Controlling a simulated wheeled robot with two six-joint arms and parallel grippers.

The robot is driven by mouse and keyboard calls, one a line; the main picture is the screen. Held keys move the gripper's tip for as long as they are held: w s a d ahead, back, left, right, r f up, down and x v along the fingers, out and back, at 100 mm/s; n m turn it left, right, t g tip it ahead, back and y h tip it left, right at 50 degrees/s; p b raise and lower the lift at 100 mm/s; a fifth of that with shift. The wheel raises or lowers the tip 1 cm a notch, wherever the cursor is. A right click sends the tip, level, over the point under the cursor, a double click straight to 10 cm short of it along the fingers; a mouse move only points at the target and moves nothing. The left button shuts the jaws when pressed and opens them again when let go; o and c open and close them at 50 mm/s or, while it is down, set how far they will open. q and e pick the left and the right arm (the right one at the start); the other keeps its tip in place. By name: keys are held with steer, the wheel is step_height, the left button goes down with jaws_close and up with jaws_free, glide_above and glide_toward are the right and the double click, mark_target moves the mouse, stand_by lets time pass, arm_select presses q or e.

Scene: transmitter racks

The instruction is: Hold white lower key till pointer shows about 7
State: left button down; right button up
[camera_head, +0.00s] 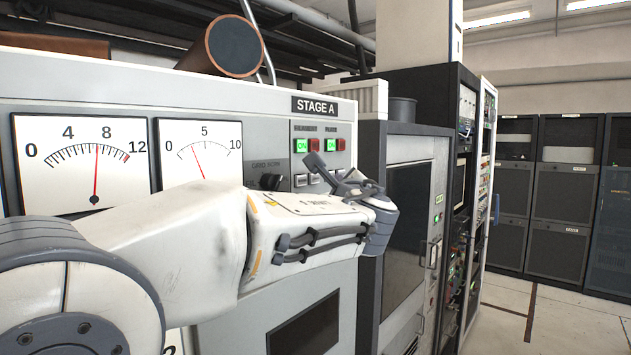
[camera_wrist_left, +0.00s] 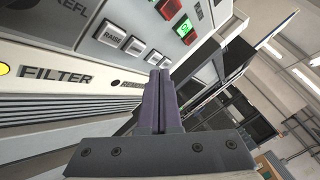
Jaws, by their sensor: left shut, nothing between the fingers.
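The white RAISE key (camera_wrist_left: 112,33) and white LOWER key (camera_wrist_left: 135,46) sit side by side on the Stage A panel. A third white key (camera_wrist_left: 155,58) is beside them, its label too small to read, close to my fingertips. My left gripper (camera_wrist_left: 161,74) is shut and empty, its tips near the panel; contact cannot be told. In the head view my left gripper (camera_head: 317,163) partly covers the key row below the ON buttons. The left meter (camera_head: 55,185) has its red pointer between 4 and 8, nearer 8. The right meter (camera_head: 225,165) reads a little under 5.
Lit green ON buttons (camera_head: 301,146) and red buttons (camera_head: 341,145) sit above the keys. A dark knob (camera_head: 270,182) is to their left. A dark-doored cabinet (camera_head: 408,225) stands to the right. Open floor (camera_head: 560,320) lies at far right.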

arm_select(q)
steer(key=shift+s+d, duration=0.7)
steer(key=shift+d, duration=0.2)
steer(key=s+a+f+n+g+b, duration=0.25)
steer(key=s+f, duration=0.25)
steer(key=f, duration=0.5)
steer(key=s+a+f+n+g+b, duration=0.1)
steer(key=s+f+n+g, duration=0.3)
steer(key=f, duration=0.5)
steer(key=s+a+f+n+g+b, duration=0.15)
steer(key=s+f+g, duration=0.35)
steer(key=f, duration=0.5)
steer(key=s+f+n+g+h+b, duration=0.1)
steer(key=s+f+n+g, duration=0.2)
steer(key=s+f, duration=0.5)
steer(key=s+f+n+g+h+b, duration=0.1)
steer(key=s+f+n+g, duration=0.3)
steer(key=s, duration=1.1)
step_height(320, 180, down, 4)
steer(key=shift+s+a+f+n+h+b, duration=0.35)
steer(key=shift+n+h, duration=0.45)
steer(key=shift+n, duration=0.4)
steer(key=shift+r, duration=0.1)
